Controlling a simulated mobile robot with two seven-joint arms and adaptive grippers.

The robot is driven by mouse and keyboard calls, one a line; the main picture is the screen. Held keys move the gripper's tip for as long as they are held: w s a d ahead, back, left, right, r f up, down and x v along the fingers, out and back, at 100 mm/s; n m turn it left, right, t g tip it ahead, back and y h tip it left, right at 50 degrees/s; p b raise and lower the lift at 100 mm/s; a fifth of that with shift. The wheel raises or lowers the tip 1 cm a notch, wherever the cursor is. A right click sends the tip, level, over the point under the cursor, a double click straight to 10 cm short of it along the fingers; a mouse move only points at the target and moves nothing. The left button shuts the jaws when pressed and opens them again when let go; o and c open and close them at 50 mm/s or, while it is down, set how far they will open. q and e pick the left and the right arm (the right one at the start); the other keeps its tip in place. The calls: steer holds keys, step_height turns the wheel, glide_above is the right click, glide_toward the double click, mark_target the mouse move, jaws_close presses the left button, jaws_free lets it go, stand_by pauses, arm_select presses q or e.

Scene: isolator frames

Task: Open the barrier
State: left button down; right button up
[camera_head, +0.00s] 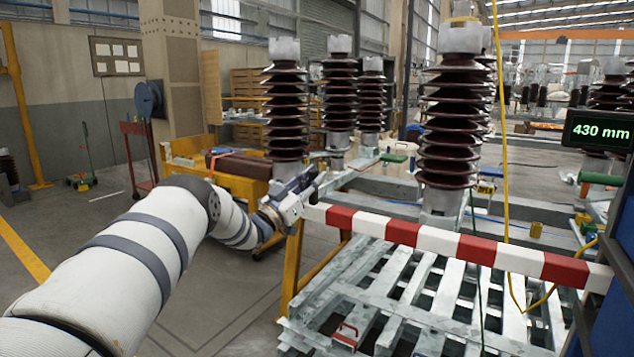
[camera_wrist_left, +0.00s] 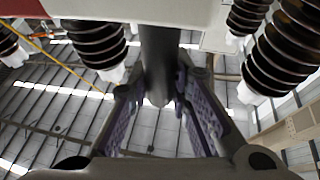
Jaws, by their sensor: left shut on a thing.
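The barrier (camera_head: 440,243) is a red-and-white striped beam. It runs across the front of the metal slatted platform, from a yellow post at its left end to the blue panel at right. My left gripper (camera_head: 303,187) is at the beam's left end, just above the yellow post. In the left wrist view a dark grey bar (camera_wrist_left: 157,60) stands between the purple-padded fingers of the gripper (camera_wrist_left: 160,100), which is shut on it. Part of the beam (camera_wrist_left: 95,10) crosses the top of that view. The grip itself is small and partly hidden in the head view. My right gripper is not in view.
Tall brown ribbed insulators (camera_head: 458,120) stand behind the beam. The slatted metal platform (camera_head: 400,300) lies below it. A display (camera_head: 598,131) reading 430 mm is at the right. A yellow cart (camera_head: 235,180) stands behind my left arm. The floor at left is mostly clear.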

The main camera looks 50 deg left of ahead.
arm_select(q)
steer(key=shift+a, duration=0.2)
steer(key=c, duration=1.4)
jaws_free()
steer(key=shift+c, duration=0.2)
steer(key=v, duration=1.2)
steer(key=shift+d, duration=0.1)
